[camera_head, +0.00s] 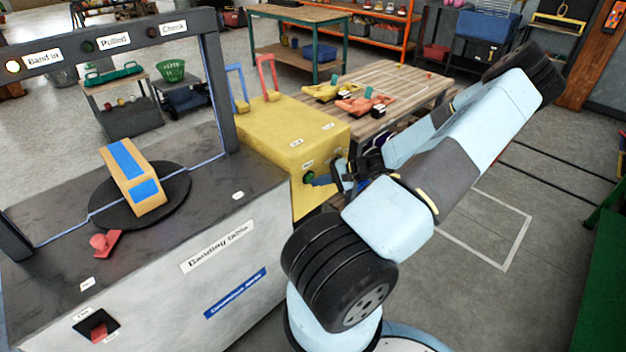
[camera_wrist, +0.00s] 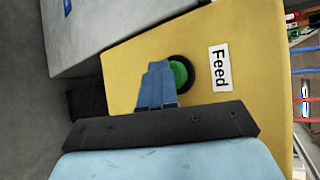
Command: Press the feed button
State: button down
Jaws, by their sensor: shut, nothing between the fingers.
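The green feed button (camera_wrist: 180,74) sits in a dark ring on the side of a yellow box, next to a white label reading "Feed" (camera_wrist: 219,68). The button also shows in the head view (camera_head: 308,177), partly behind my gripper. My gripper (camera_head: 318,181) is shut and empty, with its blue fingertips (camera_wrist: 157,72) at the button. In the wrist view the fingers cover the button's left part. I cannot tell whether the tips touch it. The yellow box (camera_head: 285,130) stands against the banding table (camera_head: 225,205).
A red switch (camera_head: 98,332) is on the table's front. A wooden workbench (camera_head: 395,85) stands behind my arm. The floor at right is mostly clear.

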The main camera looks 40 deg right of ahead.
jog(key=shift+s, duration=0.75)
jog(key=s, duration=0.5)
jog(key=shift+d, duration=0.2)
dwell(0.7)
